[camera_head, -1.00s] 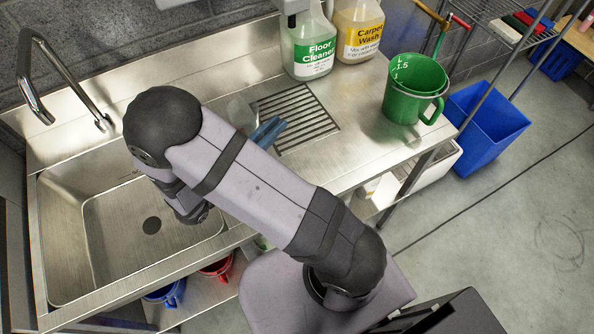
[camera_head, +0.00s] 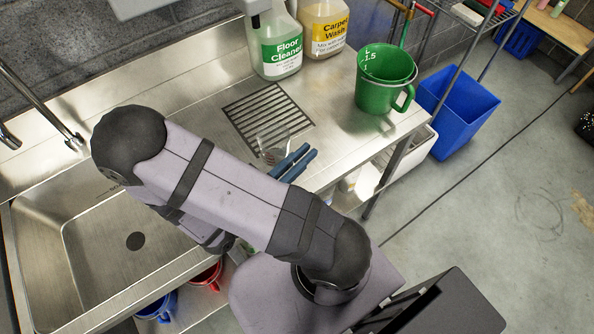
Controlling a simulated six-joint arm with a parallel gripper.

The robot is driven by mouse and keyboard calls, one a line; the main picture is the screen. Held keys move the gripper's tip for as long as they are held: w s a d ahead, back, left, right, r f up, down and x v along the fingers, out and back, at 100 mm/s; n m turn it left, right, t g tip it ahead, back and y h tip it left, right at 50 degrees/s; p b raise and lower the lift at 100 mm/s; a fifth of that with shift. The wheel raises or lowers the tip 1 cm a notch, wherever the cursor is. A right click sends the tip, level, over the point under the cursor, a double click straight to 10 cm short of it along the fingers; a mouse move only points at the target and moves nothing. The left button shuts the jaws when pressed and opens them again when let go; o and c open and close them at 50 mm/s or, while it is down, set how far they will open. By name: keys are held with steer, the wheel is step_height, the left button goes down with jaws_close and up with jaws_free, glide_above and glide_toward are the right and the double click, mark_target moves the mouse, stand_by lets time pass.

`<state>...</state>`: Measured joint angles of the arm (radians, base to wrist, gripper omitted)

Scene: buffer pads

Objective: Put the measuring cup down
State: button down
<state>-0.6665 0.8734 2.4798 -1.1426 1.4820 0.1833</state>
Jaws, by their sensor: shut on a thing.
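The clear measuring cup (camera_head: 271,146) is at the near edge of the slotted drain grille (camera_head: 262,108) on the steel counter. My gripper (camera_head: 293,162) shows as two blue fingers at the cup's right side, beyond my forearm. It is shut on the cup, though the exact contact is hard to make out. My arm hides the rest of the gripper. I cannot tell whether the cup's base touches the counter or is held just above it.
A green graduated jug (camera_head: 384,80) stands on the counter's right end. Floor Cleaner (camera_head: 276,45) and Carpet Wash (camera_head: 325,28) bottles stand at the back. A sink (camera_head: 110,245) is at left. Bare counter (camera_head: 330,125) lies between the cup and the jug.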

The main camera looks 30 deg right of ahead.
steer(key=shift+f, duration=3.7)
steer(key=shift+f, duration=0.1)
steer(key=c, duration=1.8)
jaws_free()
steer(key=shift+c, duration=0.2)
steer(key=b+v, duration=0.3)
steer(key=v, duration=0.9)
steer(key=shift+b, duration=0.3)
steer(key=shift+s, duration=0.1)
